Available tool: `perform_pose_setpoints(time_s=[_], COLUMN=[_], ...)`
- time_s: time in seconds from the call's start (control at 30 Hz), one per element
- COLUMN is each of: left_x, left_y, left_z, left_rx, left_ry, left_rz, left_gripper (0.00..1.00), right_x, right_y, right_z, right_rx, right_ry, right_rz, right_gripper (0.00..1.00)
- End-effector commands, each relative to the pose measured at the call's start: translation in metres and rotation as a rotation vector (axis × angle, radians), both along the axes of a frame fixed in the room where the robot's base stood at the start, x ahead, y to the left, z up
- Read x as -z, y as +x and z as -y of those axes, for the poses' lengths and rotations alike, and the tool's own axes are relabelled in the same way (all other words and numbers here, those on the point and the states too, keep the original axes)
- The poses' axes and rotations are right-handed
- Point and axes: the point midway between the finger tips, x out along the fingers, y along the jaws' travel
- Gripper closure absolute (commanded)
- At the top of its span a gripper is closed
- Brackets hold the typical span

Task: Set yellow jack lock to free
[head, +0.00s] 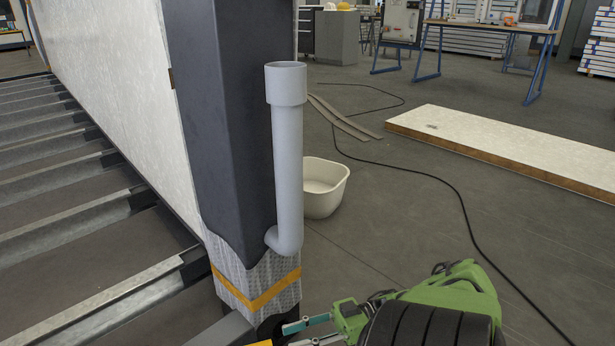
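A small yellow part (262,343), possibly the yellow jack, just shows at the bottom edge, beside the foot of the dark corner post (232,130). Most of it is cut off, so its lock and the lock's setting cannot be seen. My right gripper (298,334), on a green and black arm, reaches in from the lower right. Its fingers point left toward the post's foot and the yellow part. The fingertips look apart, with nothing visible between them; the lower finger is partly cut off. I cannot tell whether they touch anything. My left gripper is out of view.
A grey pipe (288,150) runs down the post, above a silver wrap with orange tape (258,299). A cream tub (324,188) stands behind. A black cable (448,184) crosses the floor near a pale panel (510,150). Metal floor beams (70,210) lie left.

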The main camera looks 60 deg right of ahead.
Motion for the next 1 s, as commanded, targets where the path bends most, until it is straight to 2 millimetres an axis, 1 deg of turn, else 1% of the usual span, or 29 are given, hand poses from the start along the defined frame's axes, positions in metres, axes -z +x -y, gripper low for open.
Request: perform_pose_setpoints(time_s=[0.03, 0.1, 0.3, 1.0], left_x=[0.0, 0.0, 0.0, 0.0], left_y=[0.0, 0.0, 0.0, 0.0], left_z=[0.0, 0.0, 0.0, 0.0], left_rx=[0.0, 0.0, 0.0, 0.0], left_ry=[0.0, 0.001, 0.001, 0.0], left_rz=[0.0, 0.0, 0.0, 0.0], left_gripper=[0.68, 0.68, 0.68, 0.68], right_x=[0.001, 0.0, 0.0, 0.0], right_y=[-0.006, -0.011, -0.02, -0.021], right_z=[0.007, 0.013, 0.023, 0.023], right_rx=[0.003, 0.002, 0.001, 0.0], right_ry=[-0.002, -0.001, 0.001, 0.001], right_rz=[-0.002, 0.0, 0.001, 0.001], right_gripper=[0.68, 0.68, 0.68, 0.68])
